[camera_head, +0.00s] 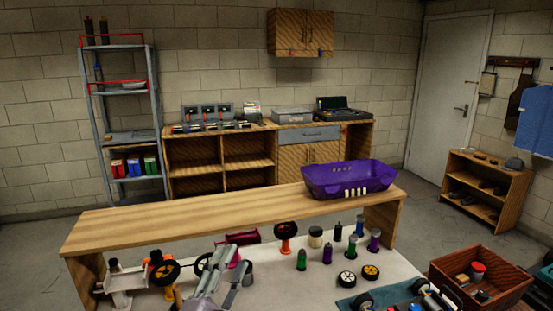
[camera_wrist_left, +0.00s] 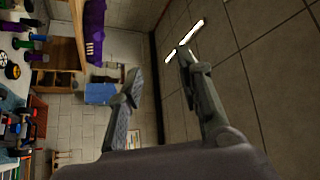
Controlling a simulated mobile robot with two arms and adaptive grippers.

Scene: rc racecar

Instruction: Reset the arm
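My left gripper (camera_head: 234,264) is over the left-middle part of the white work surface in the head view. It is tilted, with its grey fingers pointing away from the camera. In the left wrist view its two fingers (camera_wrist_left: 160,62) stand wide apart with nothing between them. My right gripper does not show in either view.
The white surface (camera_head: 300,285) holds bottles, wheels and car parts. A wooden shelf (camera_head: 220,212) behind it carries a purple crate (camera_head: 348,180). A brown wooden box (camera_head: 505,268) stands at right. The left wrist view shows free space between the fingers.

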